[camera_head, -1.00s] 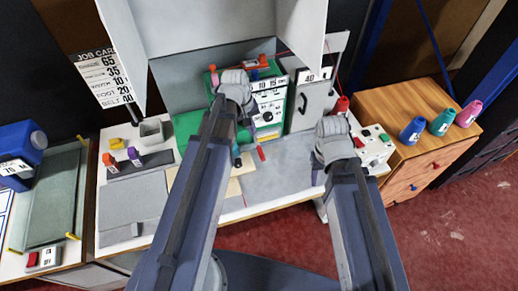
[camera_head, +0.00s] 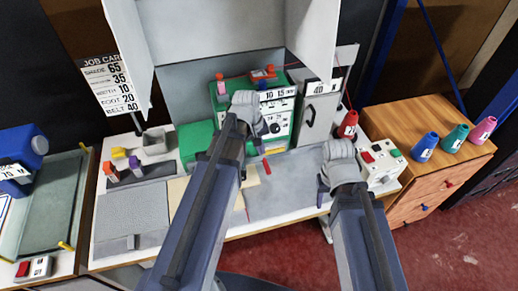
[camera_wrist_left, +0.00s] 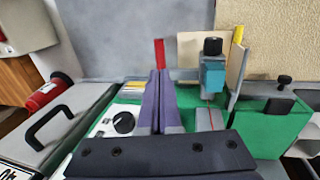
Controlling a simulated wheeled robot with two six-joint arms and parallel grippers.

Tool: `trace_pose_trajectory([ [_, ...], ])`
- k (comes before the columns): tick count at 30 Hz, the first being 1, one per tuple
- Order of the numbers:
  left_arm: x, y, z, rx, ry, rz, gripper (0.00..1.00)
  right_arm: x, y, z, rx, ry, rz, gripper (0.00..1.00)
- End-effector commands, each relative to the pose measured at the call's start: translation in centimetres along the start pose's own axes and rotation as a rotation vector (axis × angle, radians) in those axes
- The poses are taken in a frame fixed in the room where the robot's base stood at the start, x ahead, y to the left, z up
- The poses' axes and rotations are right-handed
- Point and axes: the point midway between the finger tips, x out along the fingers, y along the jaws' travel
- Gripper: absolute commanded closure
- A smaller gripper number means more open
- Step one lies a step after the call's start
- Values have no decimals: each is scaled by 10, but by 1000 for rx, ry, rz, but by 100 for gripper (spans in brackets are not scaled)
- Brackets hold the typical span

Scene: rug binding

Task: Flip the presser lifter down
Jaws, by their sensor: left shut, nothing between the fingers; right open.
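The green binding machine (camera_wrist_left: 262,132) fills the lower part of the left wrist view, with a teal block under a black knob (camera_wrist_left: 212,46). Its white dial panel (camera_head: 279,120) shows in the head view. A slim red lever (camera_wrist_left: 159,53), which looks like the presser lifter, stands just beyond my left fingertips; I cannot tell whether they touch. It also shows below my left wrist in the head view (camera_head: 266,169). My left gripper (camera_wrist_left: 159,72) is shut and empty, over the machine. My right gripper (camera_head: 323,187) is open and empty at the table's right side.
A grey unit with a black handle (camera_head: 311,115) and a red spool (camera_head: 348,124) stand right of the machine. A white switch box (camera_head: 380,165) sits near my right wrist. A wooden cabinet (camera_head: 410,125) carries several cones. The grey table top (camera_head: 285,195) is mostly clear in front.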

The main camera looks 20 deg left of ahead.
Motion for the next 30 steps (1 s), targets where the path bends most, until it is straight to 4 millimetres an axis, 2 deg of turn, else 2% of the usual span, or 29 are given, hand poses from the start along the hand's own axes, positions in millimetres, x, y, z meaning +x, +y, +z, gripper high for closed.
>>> trace_pose_trajectory([
  [1,16,-1,0,0,0,0,100,15,-2,-1,0,0,0,50],
  [15,80,-1,0,1,0,0,100,78,-8,-5,0,0,0,50],
  [21,91,0,0,0,0,0,100,88,-8,-5,0,0,0,50],
  [30,90,0,0,-1,0,0,100,87,-8,-5,0,0,0,50],
])
